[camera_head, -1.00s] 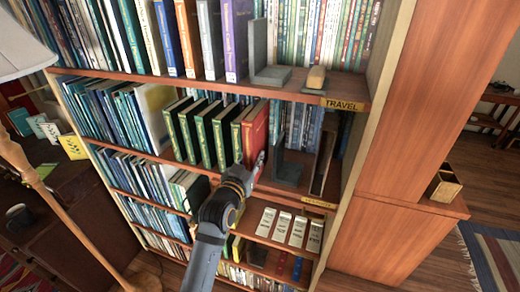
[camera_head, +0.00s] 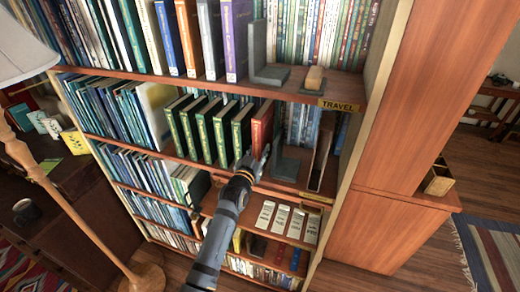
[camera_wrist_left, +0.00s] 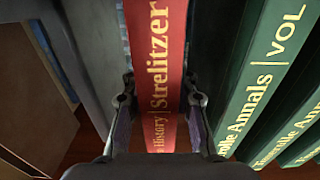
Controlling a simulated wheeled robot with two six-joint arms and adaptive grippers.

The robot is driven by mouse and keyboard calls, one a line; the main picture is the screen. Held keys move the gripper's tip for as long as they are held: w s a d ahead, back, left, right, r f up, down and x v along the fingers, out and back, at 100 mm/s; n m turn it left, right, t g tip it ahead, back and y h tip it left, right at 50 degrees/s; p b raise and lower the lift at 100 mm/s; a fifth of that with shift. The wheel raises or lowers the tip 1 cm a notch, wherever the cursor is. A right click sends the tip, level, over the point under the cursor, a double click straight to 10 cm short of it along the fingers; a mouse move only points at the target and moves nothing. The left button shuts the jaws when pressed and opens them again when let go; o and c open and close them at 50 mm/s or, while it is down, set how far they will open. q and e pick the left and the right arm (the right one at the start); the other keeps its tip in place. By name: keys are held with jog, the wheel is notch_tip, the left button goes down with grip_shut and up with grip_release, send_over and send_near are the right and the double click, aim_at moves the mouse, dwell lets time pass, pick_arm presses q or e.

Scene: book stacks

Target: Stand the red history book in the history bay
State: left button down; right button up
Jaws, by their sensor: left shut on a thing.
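The red history book (camera_head: 262,124) stands upright on the middle shelf, at the right end of a row of green books (camera_head: 203,130). In the left wrist view its red spine (camera_wrist_left: 158,60) reads "History | Strelitzer". My left gripper (camera_head: 250,163) is shut on the lower part of this spine, with one finger on each side (camera_wrist_left: 160,112). A grey bookend (camera_head: 289,165) stands to the right of the red book. The book's bottom edge is hidden by the gripper. My right gripper is not in view.
The upper shelf (camera_head: 210,83) and its "TRAVEL" label (camera_head: 340,105) lie above the gripper. A brown upright object (camera_head: 321,157) stands right of the bookend. Pale cards (camera_head: 282,218) lie on a lower ledge. A floor lamp (camera_head: 22,45) stands at left.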

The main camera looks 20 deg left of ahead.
pick_arm(q)
jog(key=c, duration=1.1)
grip_release()
jog(key=shift+s, duration=0.1)
jog(key=shift+o, duration=0.2)
jog(key=shift+s, duration=0.2)
jog(key=s+b, duration=0.3)
jog(key=s, duration=0.8)
jog(key=shift+s+a, duration=0.15)
jog(key=shift+s, duration=0.1)
jog(key=shift+r, duration=0.1)
